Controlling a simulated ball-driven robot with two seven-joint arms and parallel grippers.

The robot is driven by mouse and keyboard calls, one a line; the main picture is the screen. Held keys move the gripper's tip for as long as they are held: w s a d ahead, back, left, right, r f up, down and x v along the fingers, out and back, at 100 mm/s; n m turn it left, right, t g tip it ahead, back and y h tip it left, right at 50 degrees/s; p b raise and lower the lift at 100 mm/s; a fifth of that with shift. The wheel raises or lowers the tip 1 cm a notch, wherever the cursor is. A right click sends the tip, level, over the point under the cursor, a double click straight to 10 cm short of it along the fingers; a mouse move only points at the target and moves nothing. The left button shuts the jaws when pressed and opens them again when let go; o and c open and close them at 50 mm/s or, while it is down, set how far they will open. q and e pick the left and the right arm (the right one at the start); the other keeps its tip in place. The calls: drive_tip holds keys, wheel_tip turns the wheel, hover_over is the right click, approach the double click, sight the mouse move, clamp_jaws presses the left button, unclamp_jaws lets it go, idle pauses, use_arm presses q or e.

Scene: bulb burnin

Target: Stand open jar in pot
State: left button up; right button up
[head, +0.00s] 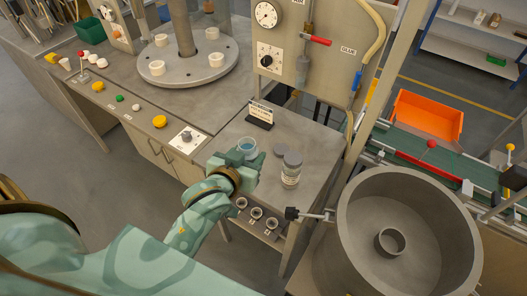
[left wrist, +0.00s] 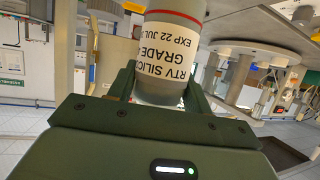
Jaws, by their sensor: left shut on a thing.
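My left gripper (head: 240,160) is shut on an open jar (head: 247,145) at the front left of the grey bench top. The jar's round mouth shows blue-teal inside in the head view. In the left wrist view the jar (left wrist: 175,55) sits between the fingers, its white label reading "RTV SILIC… GRADE… EXP 22 JUL" upside down. The pot (head: 352,215) is a large grey round vessel at the lower right, open at the top, with a small ring (head: 390,242) inside on its floor. The jar is left of the pot and outside it. My right gripper is not seen.
A second, lidded jar (head: 291,170) stands on the bench between the held jar and the pot. A loose grey disc (head: 280,150) lies behind it. A black-knobbed arm (head: 293,213) sticks out from the pot's left side. A small sign (head: 260,115) stands behind.

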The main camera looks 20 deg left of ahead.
use_arm(q)
drive_tip(key=shift+w+a+f+b, duration=0.35)
drive_tip(key=shift+w+f+b, duration=0.45)
drive_tip(key=shift+w+f, duration=1.1)
drive_tip(key=shift+w+a+f+b, duration=0.4)
drive_tip(key=shift+w+f+b, duration=0.4)
drive_tip(key=shift+w+f, duration=1.15)
drive_tip(key=shift+w+a+f+b, duration=0.35)
drive_tip(key=shift+w+f+b, duration=0.45)
drive_tip(key=shift+w+f, duration=1.1)
drive_tip(key=shift+s+f, duration=0.1)
drive_tip(key=shift+s, duration=0.1)
drive_tip(key=shift+f, duration=0.15)
drive_tip(key=o, duration=1.1)
drive_tip(key=shift+o, duration=0.2)
